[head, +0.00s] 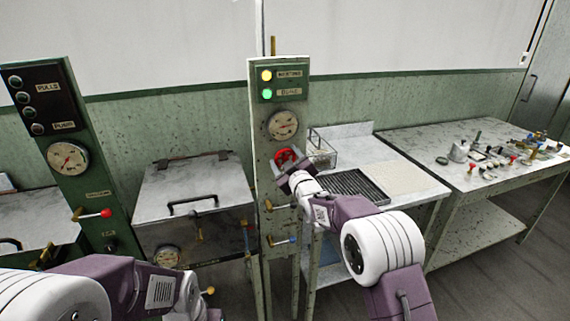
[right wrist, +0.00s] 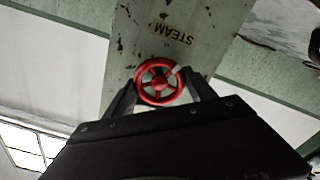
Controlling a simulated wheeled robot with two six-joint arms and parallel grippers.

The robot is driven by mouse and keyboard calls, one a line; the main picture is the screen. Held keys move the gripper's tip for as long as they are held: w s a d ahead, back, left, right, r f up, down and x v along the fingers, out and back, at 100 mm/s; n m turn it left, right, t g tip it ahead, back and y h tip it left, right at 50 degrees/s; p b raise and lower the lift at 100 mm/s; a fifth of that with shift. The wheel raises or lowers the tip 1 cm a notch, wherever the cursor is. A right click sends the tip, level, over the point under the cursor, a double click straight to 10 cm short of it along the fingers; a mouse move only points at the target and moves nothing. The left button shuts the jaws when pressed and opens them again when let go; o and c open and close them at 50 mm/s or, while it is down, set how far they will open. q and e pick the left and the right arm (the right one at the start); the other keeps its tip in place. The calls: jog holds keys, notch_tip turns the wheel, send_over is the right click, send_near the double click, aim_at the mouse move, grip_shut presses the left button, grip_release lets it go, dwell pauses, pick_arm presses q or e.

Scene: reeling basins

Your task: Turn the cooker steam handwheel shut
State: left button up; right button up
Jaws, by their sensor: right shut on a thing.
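The red steam handwheel (head: 287,155) sits on the green panel post (head: 262,205) below a round gauge (head: 283,124). In the right wrist view the red spoked wheel (right wrist: 160,82) shows in front of the panel, with an upside-down STEAM label (right wrist: 171,30) above it. My right gripper (head: 285,162) is at the wheel; in the right wrist view its two fingers (right wrist: 160,90) are on either side of the rim, shut on it. My left arm shows at the lower left, but its gripper fingers cannot be made out.
A lidded metal cooker (head: 190,185) stands left of the post. Lever valves with a red handle (head: 104,213) and a blue handle (head: 290,240) stick out. A steel table (head: 350,145) with a wire basket (head: 322,150) and black rack stands right; a cluttered bench (head: 480,205) stands farther right.

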jog(key=m+b, duration=0.1)
jog(key=m, duration=0.2)
jog(key=shift+f+m, duration=0.15)
jog(key=shift+m, duration=0.25)
jog(key=m+b, duration=0.1)
jog(key=m, duration=0.2)
jog(key=shift+m, duration=0.3)
jog(key=m, duration=0.3)
jog(key=shift+d+m+b, duration=0.1)
jog(key=shift+m+b, duration=0.2)
jog(key=m, duration=0.8)
jog(key=shift+w, duration=0.1)
jog(key=m, duration=0.4)
jog(key=shift+d+m+p, duration=0.1)
jog(key=shift+m+p, duration=0.2)
jog(key=shift+p, duration=0.1)
jog(key=m, duration=0.4)
jog(key=shift+f+p, duration=0.15)
jog(key=shift+p, duration=0.15)
jog(key=shift+m, duration=1.8)
